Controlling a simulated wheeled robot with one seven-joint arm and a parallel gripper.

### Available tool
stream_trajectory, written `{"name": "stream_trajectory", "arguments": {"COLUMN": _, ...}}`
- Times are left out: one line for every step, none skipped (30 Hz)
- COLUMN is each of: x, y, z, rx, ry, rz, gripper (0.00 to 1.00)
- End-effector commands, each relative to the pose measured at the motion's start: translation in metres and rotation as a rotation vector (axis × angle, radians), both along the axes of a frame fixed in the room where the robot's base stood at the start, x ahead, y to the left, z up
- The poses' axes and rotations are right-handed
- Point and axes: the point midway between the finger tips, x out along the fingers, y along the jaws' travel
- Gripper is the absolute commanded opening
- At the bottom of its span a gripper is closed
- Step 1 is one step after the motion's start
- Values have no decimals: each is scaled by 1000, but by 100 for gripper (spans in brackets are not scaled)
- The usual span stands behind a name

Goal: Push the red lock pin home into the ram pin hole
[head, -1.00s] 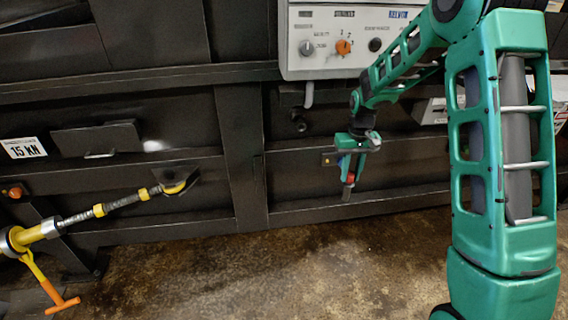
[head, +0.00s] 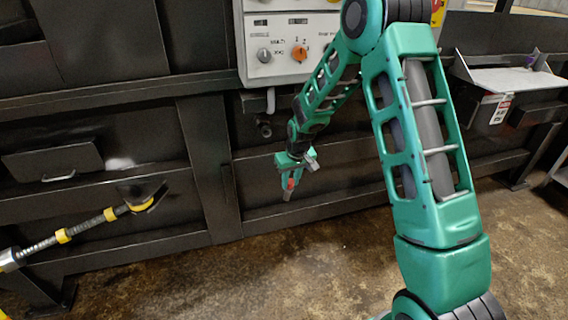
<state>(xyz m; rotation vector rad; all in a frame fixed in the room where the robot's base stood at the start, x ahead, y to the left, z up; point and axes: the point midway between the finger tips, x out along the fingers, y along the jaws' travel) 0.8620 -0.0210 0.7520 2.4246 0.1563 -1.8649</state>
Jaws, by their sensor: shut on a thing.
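The red lock pin (head: 291,184) shows small in the head view, below the middle of the picture. Its red part sits between my gripper's fingers, and a grey end (head: 287,195) points down. My gripper (head: 290,178) is shut on it and points downward in front of the dark machine wall. The pin appears apart from the wall, but the gap is hard to judge. I cannot make out the ram pin hole; my gripper and wrist cover part of the wall there.
A control panel (head: 290,50) with an orange knob is above my gripper. A yellow-banded rod (head: 84,229) reaches to a bracket at left. A grey shelf (head: 510,80) juts out at right. The brown floor (head: 330,260) in front is clear.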

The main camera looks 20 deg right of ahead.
Motion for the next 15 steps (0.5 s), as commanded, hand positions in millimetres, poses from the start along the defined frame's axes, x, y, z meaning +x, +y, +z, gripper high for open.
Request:
{"name": "stream_trajectory", "arguments": {"x": 5, "y": 6, "z": -7, "rx": 8, "ry": -50, "rz": 16, "gripper": 3}}
{"name": "stream_trajectory", "arguments": {"x": 9, "y": 10, "z": -9, "rx": 13, "ry": -83, "rz": 26, "gripper": 3}}
{"name": "stream_trajectory", "arguments": {"x": 14, "y": 14, "z": -12, "rx": 20, "ry": -128, "rz": 37, "gripper": 3}}
{"name": "stream_trajectory", "arguments": {"x": 17, "y": 18, "z": -14, "rx": 27, "ry": -161, "rz": 45, "gripper": 3}}
{"name": "stream_trajectory", "arguments": {"x": 20, "y": 20, "z": -15, "rx": 32, "ry": -195, "rz": 52, "gripper": 3}}
{"name": "stream_trajectory", "arguments": {"x": 23, "y": 24, "z": -17, "rx": 40, "ry": -239, "rz": 59, "gripper": 3}}
{"name": "stream_trajectory", "arguments": {"x": 26, "y": 28, "z": -17, "rx": 47, "ry": -272, "rz": 66, "gripper": 3}}
{"name": "stream_trajectory", "arguments": {"x": 28, "y": 31, "z": -18, "rx": 54, "ry": -305, "rz": 71, "gripper": 3}}
{"name": "stream_trajectory", "arguments": {"x": 31, "y": 34, "z": -17, "rx": 62, "ry": -349, "rz": 76, "gripper": 3}}
{"name": "stream_trajectory", "arguments": {"x": 33, "y": 36, "z": -17, "rx": 67, "ry": -382, "rz": 78, "gripper": 3}}
{"name": "stream_trajectory", "arguments": {"x": 34, "y": 38, "z": -17, "rx": 74, "ry": -414, "rz": 81, "gripper": 3}}
{"name": "stream_trajectory", "arguments": {"x": 36, "y": 41, "z": -16, "rx": 82, "ry": -458, "rz": 85, "gripper": 3}}
{"name": "stream_trajectory", "arguments": {"x": 37, "y": 43, "z": -15, "rx": 89, "ry": -491, "rz": 85, "gripper": 3}}
{"name": "stream_trajectory", "arguments": {"x": 39, "y": 45, "z": -14, "rx": 95, "ry": -525, "rz": 86, "gripper": 3}}
{"name": "stream_trajectory", "arguments": {"x": 40, "y": 48, "z": -12, "rx": 104, "ry": -567, "rz": 87, "gripper": 3}}
